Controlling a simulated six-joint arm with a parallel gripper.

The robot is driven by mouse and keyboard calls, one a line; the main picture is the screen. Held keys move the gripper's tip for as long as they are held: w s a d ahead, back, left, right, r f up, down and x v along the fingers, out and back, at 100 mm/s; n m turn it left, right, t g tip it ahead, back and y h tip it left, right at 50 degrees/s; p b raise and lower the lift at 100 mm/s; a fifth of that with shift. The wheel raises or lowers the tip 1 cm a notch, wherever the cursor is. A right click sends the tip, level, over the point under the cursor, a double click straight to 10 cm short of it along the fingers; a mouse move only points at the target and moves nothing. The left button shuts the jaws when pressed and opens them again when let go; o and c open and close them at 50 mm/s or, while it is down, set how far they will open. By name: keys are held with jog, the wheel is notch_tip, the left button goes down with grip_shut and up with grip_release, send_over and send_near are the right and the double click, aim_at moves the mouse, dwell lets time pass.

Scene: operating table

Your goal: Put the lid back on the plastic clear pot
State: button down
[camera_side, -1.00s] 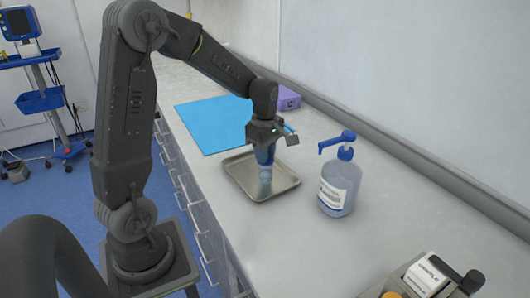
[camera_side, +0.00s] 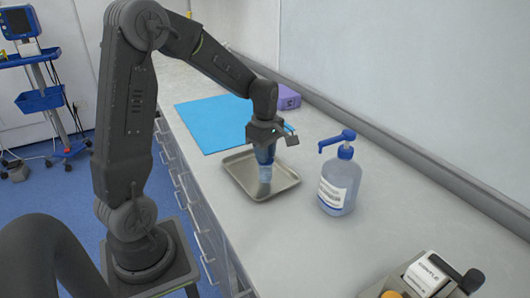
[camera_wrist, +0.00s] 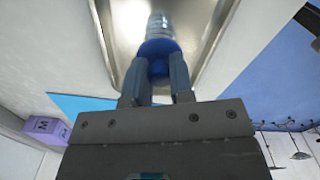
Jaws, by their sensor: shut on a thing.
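My gripper (camera_side: 265,143) points down over the metal tray (camera_side: 232,178) and is shut on the blue lid (camera_side: 264,154). In the wrist view the lid (camera_wrist: 159,50) sits between the two fingers (camera_wrist: 157,75). The clear plastic pot (camera_side: 265,173) stands upright in the tray, directly below the lid. The pot also shows in the wrist view (camera_wrist: 159,24), lined up with the lid. Lid and pot appear to meet, but I cannot tell whether the lid is seated on the rim.
A pump bottle (camera_side: 339,184) stands just right of the tray. A blue sheet (camera_side: 212,122) lies behind the tray, with a purple box (camera_side: 288,98) near the wall. A label dispenser (camera_side: 425,277) is at the front right. The counter between the bottle and dispenser is clear.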

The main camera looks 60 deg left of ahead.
jog(key=shift+c, duration=2.2)
grip_release()
jog(key=shift+r, duration=0.1)
jog(key=shift+r, duration=3.4)
grip_shut()
jog(key=shift+f, duration=0.3)
